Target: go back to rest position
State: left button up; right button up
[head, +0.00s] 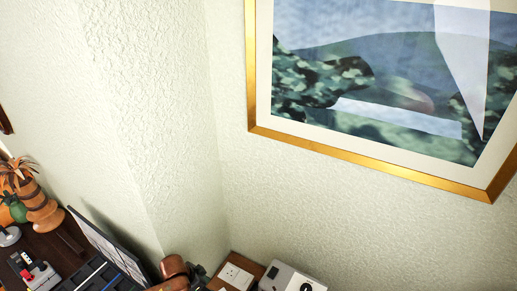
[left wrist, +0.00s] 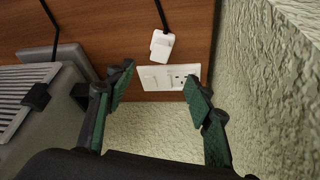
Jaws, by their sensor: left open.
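My left gripper (left wrist: 158,90) shows in the left wrist view. Its two dark fingers with green pads are spread apart, with nothing between them. Beyond the fingers are a white wall socket plate (left wrist: 168,77) and a white plug (left wrist: 161,45) on a black cord, in front of a brown wooden panel (left wrist: 100,22). I cannot tell how far the fingertips are from the plate. Neither gripper shows in the head view. My right gripper is not in view.
A textured wall (left wrist: 268,90) stands close at the right of the left wrist view; a grey slatted device (left wrist: 38,95) is at left. The head view shows a gold-framed picture (head: 375,166), a dark shelf (head: 62,262) with a wooden pot (head: 41,212), and a white device (head: 290,280).

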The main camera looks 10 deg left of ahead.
pick_arm(q)
jog(key=s+d+n, duration=0.1)
jog(key=s+d, duration=0.5)
jog(key=s, duration=0.1)
jog(key=s+a+n+y, duration=0.2)
jog(key=s+a+n, duration=0.3)
jog(key=s, duration=0.4)
jog(key=s+a+n+y, duration=0.2)
jog(key=s+a, duration=0.6)
jog(key=s, duration=0.1)
notch_tip(320, 180, down, 32)
jog(key=s+d+g+b, duration=0.1)
jog(key=s+d+b, duration=0.1)
jog(key=b, duration=0.1)
jog(key=s+f+m+g+b, duration=0.1)
jog(key=s+f+b, duration=0.1)
jog(key=s+f, duration=1.7)
jog(key=shift+a+f+h, duration=0.15)
jog(key=shift+f+h, duration=0.25)
jog(key=shift+f, duration=0.15)
